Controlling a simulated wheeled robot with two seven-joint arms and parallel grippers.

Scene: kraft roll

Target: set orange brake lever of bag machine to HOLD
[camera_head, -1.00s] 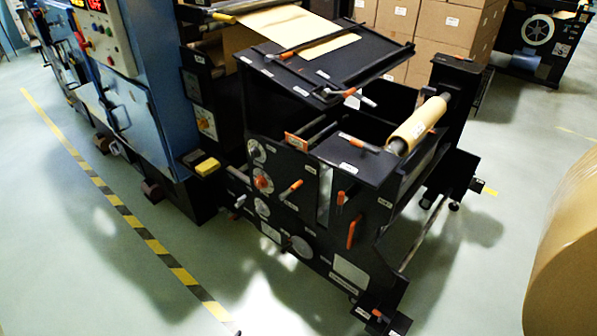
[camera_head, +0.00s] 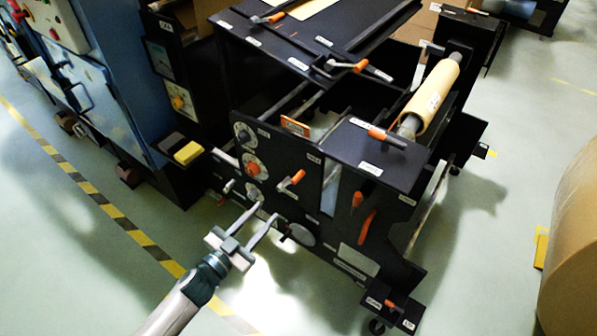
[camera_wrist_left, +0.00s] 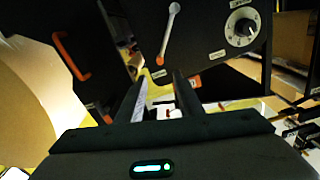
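The black bag machine (camera_head: 345,205) has several orange-handled levers, and their labels are too small to read, so I cannot tell which is the brake lever or where HOLD is. One short orange lever (camera_head: 291,181) sticks out of the front panel, right of a dial with an orange knob (camera_head: 253,169). Another orange handle (camera_head: 366,227) stands further right. My left gripper (camera_head: 267,212) is open and empty, in front of the panel's lower left. The left wrist view shows its two fingers apart, with a pale lever (camera_wrist_left: 171,30) and an orange handle (camera_wrist_left: 70,56) beyond. My right gripper is out of view.
A kraft roll (camera_head: 430,95) sits on the machine's shaft. A large brown roll (camera_head: 575,220) stands at the right. A yellow block (camera_head: 188,152) juts out at the left. Striped floor tape (camera_head: 100,205) runs along the blue cabinet. The floor in front is clear.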

